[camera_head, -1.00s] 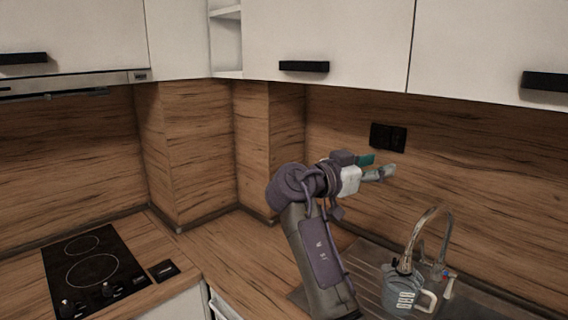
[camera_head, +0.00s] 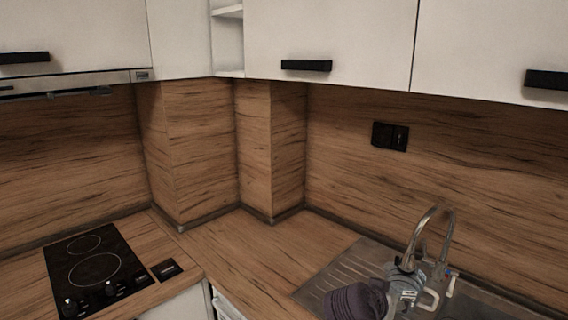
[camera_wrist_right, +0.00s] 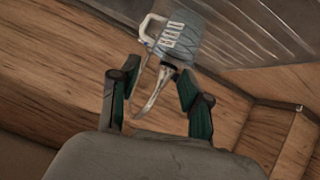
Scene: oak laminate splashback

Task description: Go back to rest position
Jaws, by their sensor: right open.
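My right gripper (camera_wrist_right: 156,82) shows in the right wrist view, with its two green-and-black fingers apart and nothing held between them. Beyond the fingers is a grey-blue jug (camera_wrist_right: 190,38) with a white handle, apart from them as far as I can see. In the head view a purple joint of my right arm is low at the bottom edge, in front of the jug (camera_head: 405,284), and hides part of it. The right fingers are not clear in the head view. My left gripper is in neither view.
The sink (camera_head: 335,275) with its drainer and a curved tap (camera_head: 428,225) is at the lower right. A black hob (camera_head: 95,270) is at the lower left. White wall cupboards (camera_head: 330,35) hang above. The corner worktop (camera_head: 240,245) is clear.

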